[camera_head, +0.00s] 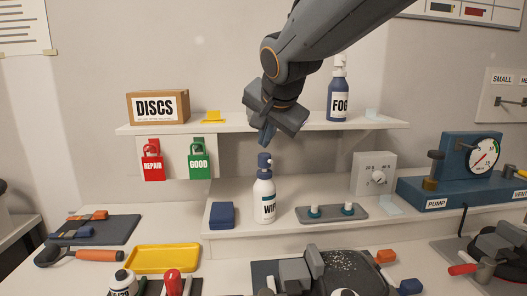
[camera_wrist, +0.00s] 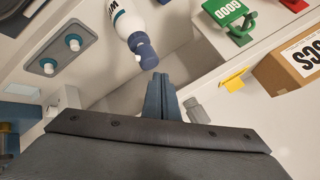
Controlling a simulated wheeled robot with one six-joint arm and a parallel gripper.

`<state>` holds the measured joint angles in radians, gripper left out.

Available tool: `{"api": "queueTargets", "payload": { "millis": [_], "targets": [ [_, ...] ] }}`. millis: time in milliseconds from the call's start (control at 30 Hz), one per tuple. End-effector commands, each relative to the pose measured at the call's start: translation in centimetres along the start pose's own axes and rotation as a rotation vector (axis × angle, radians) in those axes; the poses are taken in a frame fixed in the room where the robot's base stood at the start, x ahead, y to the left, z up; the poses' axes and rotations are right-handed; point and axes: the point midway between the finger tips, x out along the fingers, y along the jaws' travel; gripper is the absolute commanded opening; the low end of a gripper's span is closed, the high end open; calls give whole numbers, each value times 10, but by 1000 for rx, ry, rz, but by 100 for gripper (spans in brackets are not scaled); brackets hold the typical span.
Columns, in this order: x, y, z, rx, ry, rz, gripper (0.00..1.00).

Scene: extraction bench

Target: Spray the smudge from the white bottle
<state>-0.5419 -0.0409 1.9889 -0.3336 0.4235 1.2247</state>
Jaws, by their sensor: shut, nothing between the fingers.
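The white bottle (camera_head: 264,203) with a dark blue spray head stands upright on the raised bench step. Its label is partly legible as "WIP". It also shows at the top of the wrist view (camera_wrist: 128,20), its blue head toward my fingers. My gripper (camera_head: 266,138) is shut and empty, pointing down just above the bottle's head, in front of the upper shelf. In the wrist view, the closed fingertips (camera_wrist: 160,78) are close to the spray head; I cannot tell whether they touch. I cannot make out a smudge for certain.
The upper shelf (camera_head: 390,125) carries a DISCS box (camera_head: 158,107) and a FOG spray bottle (camera_head: 338,95). A blue block (camera_head: 222,215) stands left of the white bottle, a grey plate with two teal knobs (camera_head: 332,213) right. A pump unit (camera_head: 460,180) is farther right.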

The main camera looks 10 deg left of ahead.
Motion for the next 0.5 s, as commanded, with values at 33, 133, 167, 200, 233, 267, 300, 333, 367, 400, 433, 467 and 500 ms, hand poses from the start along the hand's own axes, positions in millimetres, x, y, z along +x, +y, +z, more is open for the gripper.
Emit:
{"api": "queueTargets", "payload": {
  "millis": [33,133,167,200,233,267,300,333,367,400,433,467,500],
  "targets": [
    [-2,-1,-1,0,0,0,0],
    [-2,-1,-1,0,0,0,0],
    [-2,-1,-1,0,0,0,0],
    [-1,-1,-1,0,0,0,0],
    [-1,-1,-1,-1,0,0,0],
    [-1,-1,-1,-1,0,0,0],
    [-1,-1,-1,-1,0,0,0],
    [-2,-1,-1,-1,0,0,0],
    [-2,-1,-2,0,0,0,0],
    [-3,-2,-2,-1,0,0,0],
    [-4,-3,-3,-1,0,0,0],
    [-5,-4,-4,-1,0,0,0],
    [-7,-5,-5,-1,1,0,0]
  ]
}}
